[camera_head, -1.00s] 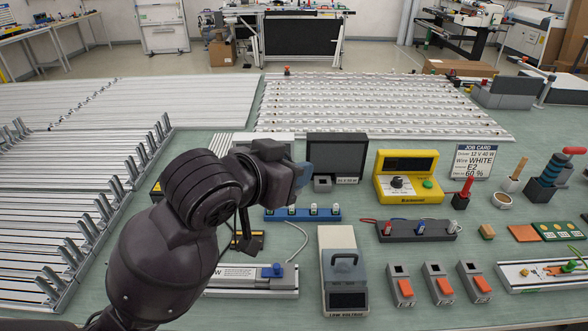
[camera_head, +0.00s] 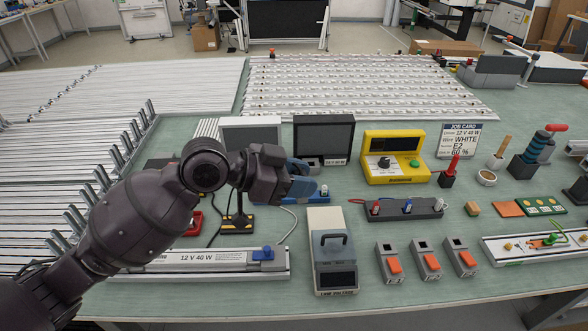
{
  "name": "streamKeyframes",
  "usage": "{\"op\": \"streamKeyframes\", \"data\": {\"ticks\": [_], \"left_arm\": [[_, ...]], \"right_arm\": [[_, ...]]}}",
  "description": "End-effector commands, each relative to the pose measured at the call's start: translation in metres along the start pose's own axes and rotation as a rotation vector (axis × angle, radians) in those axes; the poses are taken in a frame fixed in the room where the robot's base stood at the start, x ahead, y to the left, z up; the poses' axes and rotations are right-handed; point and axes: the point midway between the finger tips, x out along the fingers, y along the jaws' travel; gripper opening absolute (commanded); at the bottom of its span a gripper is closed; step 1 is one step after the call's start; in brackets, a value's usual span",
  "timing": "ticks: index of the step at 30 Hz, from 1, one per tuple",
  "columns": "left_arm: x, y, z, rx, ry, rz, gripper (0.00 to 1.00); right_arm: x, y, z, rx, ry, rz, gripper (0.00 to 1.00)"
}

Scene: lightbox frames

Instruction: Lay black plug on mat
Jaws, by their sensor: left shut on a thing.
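I cannot single out the black plug. Lower left of the gripper lies a small black-and-yellow pad (camera_head: 237,225) with a dark upright part on it. A flat orange square (camera_head: 507,209) lies at the right. I cannot tell which piece is the mat. My right gripper is out of view.
A grey-blue low-voltage box (camera_head: 332,252) stands in front of the gripper. A yellow meter (camera_head: 396,157) and a dark screen (camera_head: 323,138) stand behind. A dark block with coloured clips (camera_head: 408,208) is to the right. Several orange-switch boxes (camera_head: 427,261) are at front right.

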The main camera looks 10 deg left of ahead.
Motion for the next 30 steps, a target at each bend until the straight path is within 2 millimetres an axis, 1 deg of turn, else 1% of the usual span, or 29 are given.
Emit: {"op": "streamKeyframes", "data": {"ticks": [12,18,25,30], "left_arm": [[0.024,-0.003,0.018,0.093,0.000,0.231,0.12],[0.032,-0.004,0.024,0.128,-0.001,0.310,0.12],[0.034,-0.003,0.026,0.141,0.001,0.339,0.12],[0.034,-0.003,0.027,0.127,0.001,0.306,0.12]], "right_arm": [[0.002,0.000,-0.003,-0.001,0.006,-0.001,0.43],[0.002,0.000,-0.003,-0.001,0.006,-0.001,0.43],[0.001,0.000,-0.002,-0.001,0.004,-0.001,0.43],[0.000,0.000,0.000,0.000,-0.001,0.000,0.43]]}}
